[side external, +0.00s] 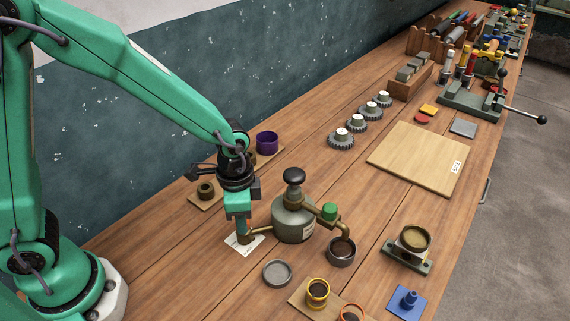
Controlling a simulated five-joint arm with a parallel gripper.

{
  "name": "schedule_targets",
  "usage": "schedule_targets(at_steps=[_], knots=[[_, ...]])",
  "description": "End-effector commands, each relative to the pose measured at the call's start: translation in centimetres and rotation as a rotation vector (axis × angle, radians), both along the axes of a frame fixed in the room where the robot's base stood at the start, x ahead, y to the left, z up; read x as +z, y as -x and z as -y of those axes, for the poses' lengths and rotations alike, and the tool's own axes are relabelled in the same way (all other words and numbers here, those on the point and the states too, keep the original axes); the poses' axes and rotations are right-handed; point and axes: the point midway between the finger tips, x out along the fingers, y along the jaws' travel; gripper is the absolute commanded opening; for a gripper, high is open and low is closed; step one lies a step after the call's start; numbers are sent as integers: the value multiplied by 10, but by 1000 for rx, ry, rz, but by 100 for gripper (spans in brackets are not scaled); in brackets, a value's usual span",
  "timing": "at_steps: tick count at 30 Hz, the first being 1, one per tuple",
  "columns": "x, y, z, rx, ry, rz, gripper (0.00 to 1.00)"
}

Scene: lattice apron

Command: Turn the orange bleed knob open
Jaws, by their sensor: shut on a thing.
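A grey, round pump-like vessel (293,222) with a black ball-shaped top handle (293,176) stands on the workbench. A brass pipe (262,234) runs from its left side, and another with a green cap (329,211) runs from its right. My gripper (242,232) points down at the outer end of the left pipe, shut on a fitting there. Its green jaws hide most of what they hold. No orange shows between them, so I cannot see the bleed knob's colour or how far it is turned.
A white paper (236,247) lies under the gripper. A dark cup (341,252) stands under the right pipe. A grey dish (277,273) and a board with a yellow-rimmed cup (317,292) are in front. A purple cup (267,142) stands behind. A wooden board (418,155) lies farther right.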

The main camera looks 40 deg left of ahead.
Motion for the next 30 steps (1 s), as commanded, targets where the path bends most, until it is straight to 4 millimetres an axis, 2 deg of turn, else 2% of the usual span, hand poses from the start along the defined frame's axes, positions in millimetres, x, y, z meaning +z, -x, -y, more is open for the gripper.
schedule_targets(at_steps=[12, 13, 15, 16, 30], knots=[[1, 0, 0, 10, 1, 1, 6], [1, 0, 0, 9, 1, 1, 34], [1, 0, 0, 9, 1, 1, 48], [1, 0, 0, 9, 1, 1, 50], [7, 0, 0, 8, 1, 2, 50]])
